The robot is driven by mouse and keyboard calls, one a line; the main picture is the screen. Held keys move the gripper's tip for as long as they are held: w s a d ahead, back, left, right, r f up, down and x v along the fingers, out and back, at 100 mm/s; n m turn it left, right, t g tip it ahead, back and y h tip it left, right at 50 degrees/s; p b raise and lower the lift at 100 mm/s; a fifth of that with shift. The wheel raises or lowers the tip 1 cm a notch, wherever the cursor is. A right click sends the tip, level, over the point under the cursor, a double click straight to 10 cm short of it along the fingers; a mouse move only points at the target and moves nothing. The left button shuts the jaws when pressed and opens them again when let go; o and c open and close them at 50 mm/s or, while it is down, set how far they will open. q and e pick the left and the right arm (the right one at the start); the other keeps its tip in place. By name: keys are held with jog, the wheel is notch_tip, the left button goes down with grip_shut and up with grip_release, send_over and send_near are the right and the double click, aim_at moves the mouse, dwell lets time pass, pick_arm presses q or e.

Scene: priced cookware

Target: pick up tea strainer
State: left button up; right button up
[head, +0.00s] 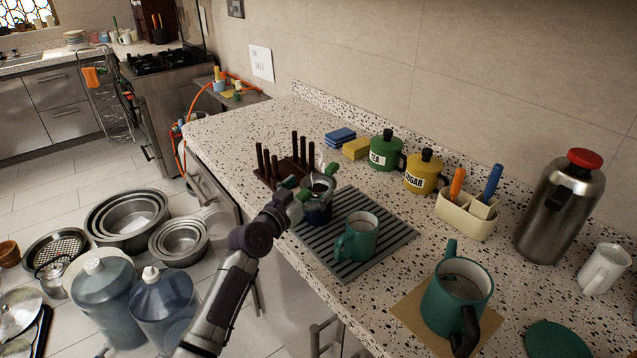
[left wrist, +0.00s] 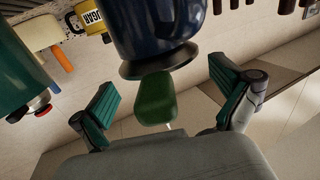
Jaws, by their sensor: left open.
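The tea strainer appears to rest on top of a dark blue mug (head: 318,213), its bowl (head: 319,185) partly hidden by my left gripper. In the left wrist view its green handle (left wrist: 155,100) points toward my palm, below a dark rim on the blue mug (left wrist: 155,25). My left gripper (head: 297,195) is open beside the mug. Its two green-padded fingers stand on either side of the handle, apart from it. My right gripper is not in view.
The mug stands on a ribbed mat (head: 385,244) with a green mug (head: 357,238). A dark pegged rack (head: 283,168) stands close behind. Tea (head: 385,152) and sugar (head: 423,172) canisters line the wall side. A large teal mug (head: 457,294) stands nearer, right.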

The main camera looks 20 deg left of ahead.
pick_arm(q)
jog(key=shift+w+d+f, duration=0.1)
jog(key=shift+w+d, duration=0.05)
jog(key=shift+w, duration=0.35)
jog(key=shift+s, duration=0.1)
